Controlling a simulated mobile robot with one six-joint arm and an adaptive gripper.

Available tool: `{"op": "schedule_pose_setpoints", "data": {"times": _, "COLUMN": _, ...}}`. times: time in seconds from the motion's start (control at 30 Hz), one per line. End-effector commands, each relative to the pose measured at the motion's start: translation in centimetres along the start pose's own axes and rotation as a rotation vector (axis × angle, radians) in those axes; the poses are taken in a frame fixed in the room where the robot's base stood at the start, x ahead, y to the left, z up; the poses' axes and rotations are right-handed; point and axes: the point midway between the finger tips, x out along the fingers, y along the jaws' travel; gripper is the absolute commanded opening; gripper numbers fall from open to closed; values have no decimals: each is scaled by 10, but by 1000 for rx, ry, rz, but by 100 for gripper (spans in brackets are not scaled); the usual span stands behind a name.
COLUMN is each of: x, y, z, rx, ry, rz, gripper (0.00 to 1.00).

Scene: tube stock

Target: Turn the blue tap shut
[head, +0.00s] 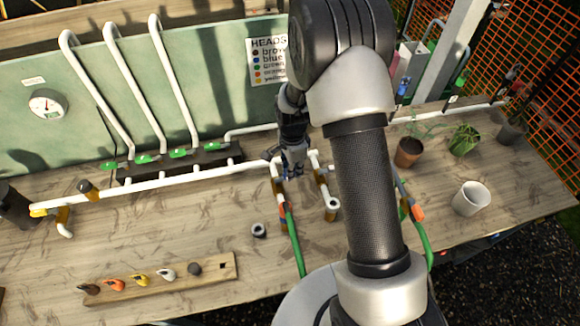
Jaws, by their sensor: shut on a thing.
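My gripper (292,168) reaches down to the white pipe (225,169) near the middle of the bench. Its jaws are shut on a small part at the pipe, where a little blue shows: the blue tap (287,178). The fingers hide most of this tap, so I cannot tell the angle of its handle. An orange-and-green hose end (285,215) hangs from the pipe just below the gripper.
Several green-handled taps (178,153) stand on a dark block to the left. A wooden board (215,274) with coloured heads lies in front. Potted plants (408,152) and a white cup (471,198) stand right. My arm hides the centre right.

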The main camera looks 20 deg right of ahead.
Motion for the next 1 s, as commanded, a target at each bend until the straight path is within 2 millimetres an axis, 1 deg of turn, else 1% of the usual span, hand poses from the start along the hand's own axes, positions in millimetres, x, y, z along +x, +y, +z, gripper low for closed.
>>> {"op": "schedule_pose_setpoints", "data": {"times": 0.2, "x": 0, "y": 7, "z": 0, "rx": 124, "ry": -1, "rz": 1, "gripper": 0}}
{"op": "schedule_pose_setpoints", "data": {"times": 0.4, "x": 0, "y": 9, "z": 1, "rx": 187, "ry": 0, "rz": 1, "gripper": 0}}
{"op": "schedule_pose_setpoints", "data": {"times": 0.97, "x": 0, "y": 10, "z": 1, "rx": 215, "ry": -1, "rz": 1, "gripper": 0}}
{"op": "schedule_pose_setpoints", "data": {"times": 1.0, "x": 0, "y": 10, "z": 1, "rx": 215, "ry": -1, "rz": 1, "gripper": 17}}
